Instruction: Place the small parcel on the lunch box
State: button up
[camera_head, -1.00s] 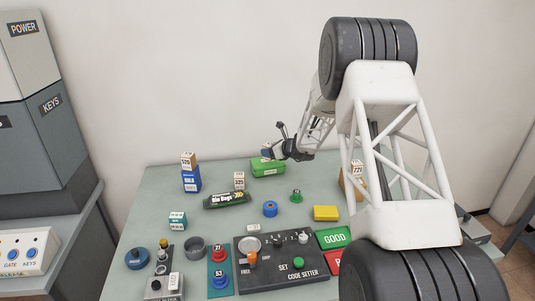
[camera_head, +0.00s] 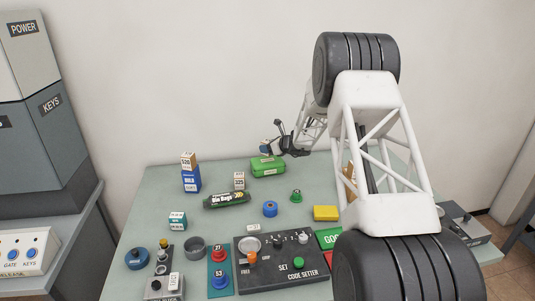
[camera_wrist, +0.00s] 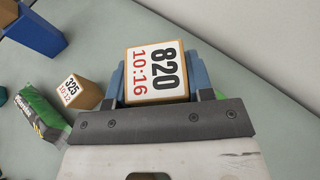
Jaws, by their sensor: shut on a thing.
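My gripper (camera_head: 268,147) is shut on a small brown parcel with a white label. In the wrist view the parcel (camera_wrist: 155,72), marked 820 and 10:16, sits between my blue fingers (camera_wrist: 156,85). In the head view the held parcel is tiny and mostly covered by the fingers. The green lunch box (camera_head: 268,166) lies at the back of the table. In the head view my gripper appears just above and behind it, with a small gap; their exact alignment is unclear.
A parcel (camera_head: 188,159) stands on a blue carton (camera_head: 191,181) at left. Another parcel (camera_head: 239,180), marked 325 (camera_wrist: 86,94), stands near the bin bags roll (camera_head: 227,201).

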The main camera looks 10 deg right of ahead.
jog(key=shift+f, duration=1.5)
jog(key=shift+f, duration=0.15)
jog(key=o, duration=1)
jog(key=shift+c, duration=0.2)
jog(key=shift+d+r, duration=0.1)
jog(key=shift+r, duration=0.1)
jog(key=v, duration=1.2)
